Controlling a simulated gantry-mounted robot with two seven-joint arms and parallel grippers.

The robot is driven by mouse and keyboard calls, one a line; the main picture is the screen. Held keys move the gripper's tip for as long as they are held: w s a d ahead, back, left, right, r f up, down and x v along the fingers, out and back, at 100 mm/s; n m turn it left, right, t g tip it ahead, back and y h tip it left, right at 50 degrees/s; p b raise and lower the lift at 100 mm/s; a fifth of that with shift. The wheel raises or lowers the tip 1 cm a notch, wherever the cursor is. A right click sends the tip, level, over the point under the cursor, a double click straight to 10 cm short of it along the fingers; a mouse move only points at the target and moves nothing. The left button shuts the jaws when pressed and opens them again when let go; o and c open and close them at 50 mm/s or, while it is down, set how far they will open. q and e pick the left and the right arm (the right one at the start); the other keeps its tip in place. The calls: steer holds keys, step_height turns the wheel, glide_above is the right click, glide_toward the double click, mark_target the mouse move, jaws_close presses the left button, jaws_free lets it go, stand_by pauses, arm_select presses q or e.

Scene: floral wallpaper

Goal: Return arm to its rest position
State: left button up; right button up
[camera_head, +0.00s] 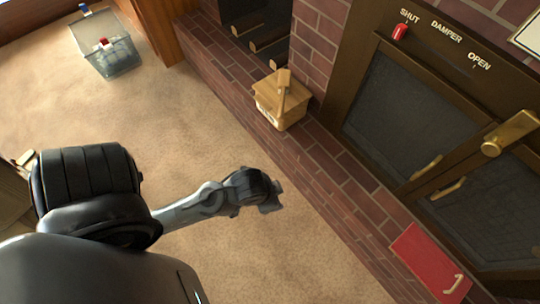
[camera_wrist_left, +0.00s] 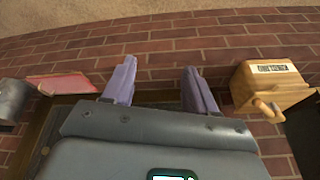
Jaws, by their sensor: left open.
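My left arm reaches in from the lower left of the head view. Its gripper (camera_head: 274,193) is above the carpet near the brick hearth edge. In the left wrist view the two purple-grey fingers stand apart with nothing between them (camera_wrist_left: 158,78), so the left gripper is open and empty. Brick shows beyond the fingers. My right gripper is not in view.
A wooden box (camera_head: 283,104) stands on the brick hearth (camera_head: 330,160); it also shows in the left wrist view (camera_wrist_left: 262,97). A red thing (camera_head: 428,262) lies before the fireplace doors (camera_head: 400,110). A wire basket (camera_head: 111,57) stands on the carpet (camera_head: 200,110).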

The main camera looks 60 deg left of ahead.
arm_select(q)
steer(key=shift+s+d+r, duration=0.1)
steer(key=shift+s+r, duration=0.15)
steer(key=shift+s, duration=0.3)
steer(key=shift+r, duration=0.1)
step_height(320, 180, up, 56)
steer(key=p, duration=5.6)
step_height(320, 180, down, 75)
steer(key=b, duration=7.4)
steer(key=shift+r, duration=0.15)
